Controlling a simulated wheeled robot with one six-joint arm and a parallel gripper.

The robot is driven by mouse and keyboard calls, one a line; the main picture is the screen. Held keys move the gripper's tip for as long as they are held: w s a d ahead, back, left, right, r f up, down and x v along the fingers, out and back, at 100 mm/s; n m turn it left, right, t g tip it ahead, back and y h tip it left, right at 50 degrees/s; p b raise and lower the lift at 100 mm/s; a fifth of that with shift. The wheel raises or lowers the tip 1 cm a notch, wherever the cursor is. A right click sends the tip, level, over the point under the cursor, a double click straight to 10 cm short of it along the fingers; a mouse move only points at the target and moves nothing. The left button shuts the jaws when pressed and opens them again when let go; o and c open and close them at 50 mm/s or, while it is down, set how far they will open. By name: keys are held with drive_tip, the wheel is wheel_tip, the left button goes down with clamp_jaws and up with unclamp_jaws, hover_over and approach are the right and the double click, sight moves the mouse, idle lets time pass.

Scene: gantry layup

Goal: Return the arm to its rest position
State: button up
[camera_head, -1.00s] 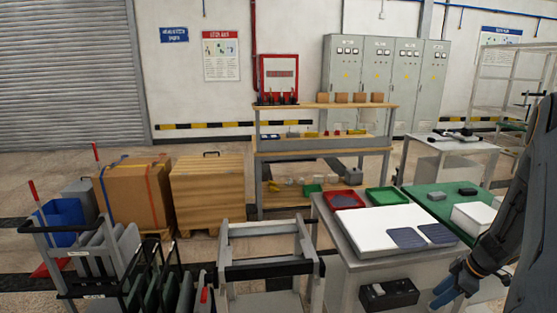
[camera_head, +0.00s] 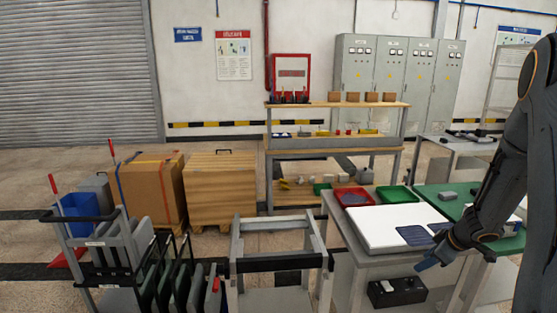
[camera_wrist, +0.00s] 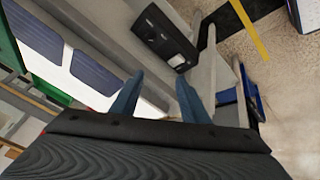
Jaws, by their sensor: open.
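My gripper (camera_head: 432,262) is at the right of the head view, in front of the near edge of the white-topped table (camera_head: 350,205). In the wrist view my gripper (camera_wrist: 160,95) shows two blue fingers spread apart with nothing between them. A white board (camera_head: 385,230) lies on the table with dark blue panels (camera_head: 415,236) on it. The panels also show in the wrist view (camera_wrist: 95,77). My arm covers part of the board's right side.
A black control box (camera_head: 397,292) is on the table's front. Red (camera_head: 352,197) and green (camera_head: 397,195) trays stand at the table's back. A grey frame stand (camera_head: 278,262) and a cart with upright panels (camera_head: 115,250) are to the left.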

drive_tip(key=s+a+r+m+h+b, duration=0.1)
drive_tip(key=s+a+r+m+h, duration=0.2)
drive_tip(key=a+r, duration=0.65)
drive_tip(key=s+a+r+m+g+y+b, duration=0.1)
drive_tip(key=s+a+m+g, duration=0.3)
drive_tip(key=s+a, duration=1.5)
drive_tip(key=shift+s+a+r+m+y, duration=0.2)
drive_tip(key=shift+s+m+y, duration=0.1)
drive_tip(key=shift+s+m, duration=0.45)
drive_tip(key=shift+c, duration=0.2)
